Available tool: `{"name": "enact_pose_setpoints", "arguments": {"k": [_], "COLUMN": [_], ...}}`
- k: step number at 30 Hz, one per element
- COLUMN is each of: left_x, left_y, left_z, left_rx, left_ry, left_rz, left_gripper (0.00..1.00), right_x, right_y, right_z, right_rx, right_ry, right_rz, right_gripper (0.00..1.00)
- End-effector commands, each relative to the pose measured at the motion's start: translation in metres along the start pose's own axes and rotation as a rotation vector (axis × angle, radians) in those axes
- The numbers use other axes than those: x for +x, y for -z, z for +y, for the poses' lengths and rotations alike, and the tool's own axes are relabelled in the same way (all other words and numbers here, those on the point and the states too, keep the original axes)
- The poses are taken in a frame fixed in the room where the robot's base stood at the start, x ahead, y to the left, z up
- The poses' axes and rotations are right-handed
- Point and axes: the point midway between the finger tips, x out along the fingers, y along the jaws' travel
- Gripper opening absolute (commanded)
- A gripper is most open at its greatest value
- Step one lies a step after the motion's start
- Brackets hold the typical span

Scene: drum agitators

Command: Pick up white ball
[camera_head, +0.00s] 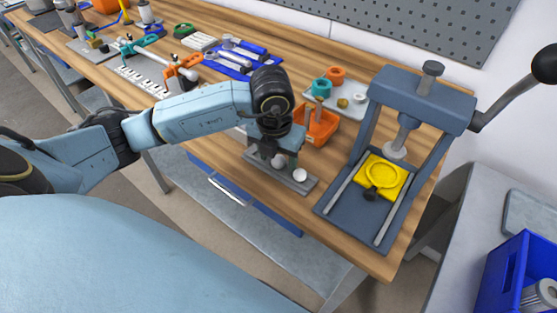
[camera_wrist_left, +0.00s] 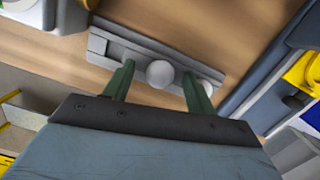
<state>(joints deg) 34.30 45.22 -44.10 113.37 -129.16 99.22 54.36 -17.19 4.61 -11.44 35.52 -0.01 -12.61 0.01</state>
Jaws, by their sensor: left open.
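Two white balls sit on a grey rack at the front edge of the wooden bench. In the head view, one white ball (camera_head: 278,161) is partly hidden under my left gripper (camera_head: 276,158), and the other white ball (camera_head: 300,175) stands clear to its right. The grey rack (camera_head: 306,186) also shows in the left wrist view (camera_wrist_left: 110,45). There, one ball (camera_wrist_left: 160,74) lies between the two green fingers of my left gripper (camera_wrist_left: 158,82), which is open. The second ball (camera_wrist_left: 205,87) is partly behind the right finger. My right gripper is not in view.
An orange bin (camera_head: 318,128) stands just behind the rack. A blue-grey press (camera_head: 425,98) with a yellow plate (camera_head: 398,173) stands to the right. Tools and a blue tray (camera_head: 232,66) lie farther left. A blue crate (camera_head: 497,270) is at the lower right.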

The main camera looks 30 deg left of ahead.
Motion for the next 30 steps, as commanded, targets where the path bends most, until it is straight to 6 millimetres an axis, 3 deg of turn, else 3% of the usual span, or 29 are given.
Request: {"name": "enact_pose_setpoints", "arguments": {"k": [7,18,26,30], "left_x": [0.002,0.001,0.001,-0.012], "left_y": [0.0,0.0,0.0,-0.003], "left_z": [0.0,0.0,0.0,0.0], "left_rx": [0.001,0.001,0.001,0.0], "left_ry": [0.001,0.001,0.001,0.002], "left_rz": [-0.001,-0.001,-0.001,-0.003], "left_gripper": [0.56,0.08,0.08,0.08], "right_x": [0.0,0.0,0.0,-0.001], "right_y": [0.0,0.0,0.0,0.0], "right_z": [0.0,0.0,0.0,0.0], "right_rx": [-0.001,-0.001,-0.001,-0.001], "right_ry": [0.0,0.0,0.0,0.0], "right_rz": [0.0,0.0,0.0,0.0], "right_gripper": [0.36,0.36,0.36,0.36]}}
